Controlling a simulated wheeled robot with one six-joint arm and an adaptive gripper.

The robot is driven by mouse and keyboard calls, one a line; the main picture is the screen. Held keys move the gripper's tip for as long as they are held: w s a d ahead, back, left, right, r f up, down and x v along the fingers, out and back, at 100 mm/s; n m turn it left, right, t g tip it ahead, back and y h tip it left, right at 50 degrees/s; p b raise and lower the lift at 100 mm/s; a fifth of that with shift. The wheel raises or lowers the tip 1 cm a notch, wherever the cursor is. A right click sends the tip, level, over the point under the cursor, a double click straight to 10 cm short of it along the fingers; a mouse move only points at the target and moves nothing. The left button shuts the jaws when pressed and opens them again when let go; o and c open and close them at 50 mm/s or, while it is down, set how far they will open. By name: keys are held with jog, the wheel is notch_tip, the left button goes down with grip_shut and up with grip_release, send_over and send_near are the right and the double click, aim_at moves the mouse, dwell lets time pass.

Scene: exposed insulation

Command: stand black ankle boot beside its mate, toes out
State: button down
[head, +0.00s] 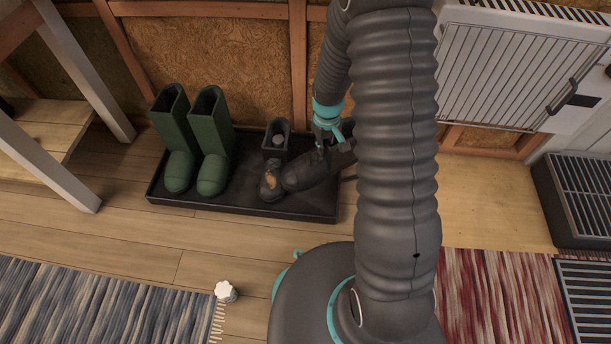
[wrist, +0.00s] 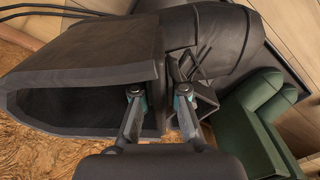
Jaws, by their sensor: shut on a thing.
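My gripper (head: 327,142) is shut on a black ankle boot (head: 308,174) over the right part of the tray. In the wrist view the fingers (wrist: 158,92) pinch the edge of its shaft, near the laces. The held boot (wrist: 90,62) lies over on its side, its opening to the left and its toe to the upper right in that view. In the head view its toe points left. Its mate (head: 275,152) stands upright on the tray just left of it, toe towards the room. The held boot's toe overlaps the mate in the picture; I cannot tell if they touch.
The black boot tray (head: 240,205) lies against the insulation wall. A small white object (head: 226,292) lies by the striped rug. A white radiator (head: 520,75) is at right.

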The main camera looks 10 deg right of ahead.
aim_at(337, 168)
jog(key=d+n, duration=0.1)
jog(key=n, duration=0.1)
jog(key=s+f+n, duration=0.1)
jog(key=n, duration=0.1)
jog(key=d+n, duration=0.1)
jog(key=n, duration=0.1)
jog(key=shift+s+d+f+n, duration=0.3)
jog(key=shift+s+f, duration=0.05)
jog(key=shift+f, duration=0.05)
jog(key=n, duration=0.2)
jog(key=s+d+f+n, duration=0.1)
jog(key=n, duration=0.1)
jog(key=shift+d, duration=0.15)
jog(key=shift+f, duration=0.1)
jog(key=w+a+f+b, duration=0.2)
jog(key=w+a+f, duration=0.3)
jog(key=w+f, duration=0.5)
jog(key=shift+a+f, duration=0.2)
jog(key=shift+f, duration=0.2)
jog(key=shift+w, duration=0.1)
jog(key=c, duration=1.2)
grip_release()
jog(key=shift+f, duration=0.1)
